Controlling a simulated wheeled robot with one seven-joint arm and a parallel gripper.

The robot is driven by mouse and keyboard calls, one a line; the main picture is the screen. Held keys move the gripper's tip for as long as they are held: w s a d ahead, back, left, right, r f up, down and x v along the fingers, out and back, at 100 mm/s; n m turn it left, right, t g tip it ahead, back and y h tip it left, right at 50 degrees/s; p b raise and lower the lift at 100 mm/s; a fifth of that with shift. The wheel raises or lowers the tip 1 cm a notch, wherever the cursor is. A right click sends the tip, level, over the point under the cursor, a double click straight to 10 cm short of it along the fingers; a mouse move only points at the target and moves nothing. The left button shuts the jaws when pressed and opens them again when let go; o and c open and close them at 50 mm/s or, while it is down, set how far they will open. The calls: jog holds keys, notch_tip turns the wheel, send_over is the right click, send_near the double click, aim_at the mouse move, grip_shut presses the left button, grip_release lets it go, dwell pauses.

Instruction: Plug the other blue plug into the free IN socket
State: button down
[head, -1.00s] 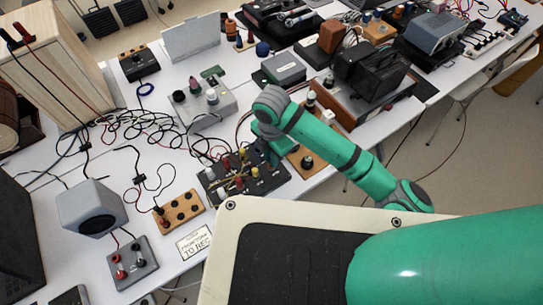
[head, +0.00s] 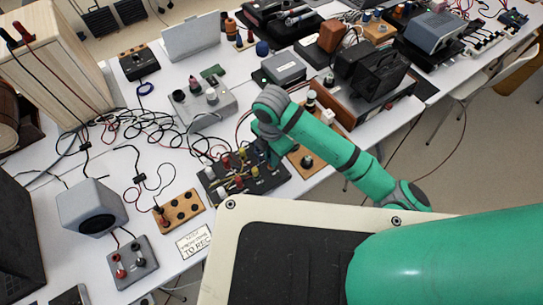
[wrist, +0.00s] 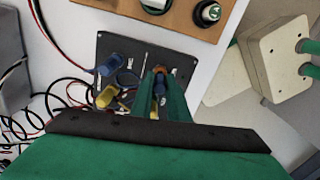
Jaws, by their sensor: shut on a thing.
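The black panel (head: 270,184) lies on the white table, with several coloured plugs and leads on it. In the wrist view the panel (wrist: 112,45) bears white lettering, too small to read surely. One blue plug (wrist: 108,66) stands at its left part, with yellow plugs (wrist: 107,96) below it. My gripper (wrist: 160,88) is shut on another blue plug (wrist: 160,86), seen between the green fingers over the panel. An orange-brown part shows just beyond the fingertips. Whether the held plug touches a socket cannot be told.
A wooden block with sockets (head: 180,210) and a grey speaker (head: 92,205) stand left of the panel. A wooden board with black knobs (head: 307,160) lies close on the right. Tangled black cables (head: 150,125) lie behind.

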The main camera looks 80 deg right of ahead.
jog(key=shift+f, duration=0.9)
jog(key=c, duration=1.6)
grip_release()
jog(key=shift+c, duration=0.2)
jog(key=shift+r, duration=3.8)
jog(key=shift+w, duration=0.1)
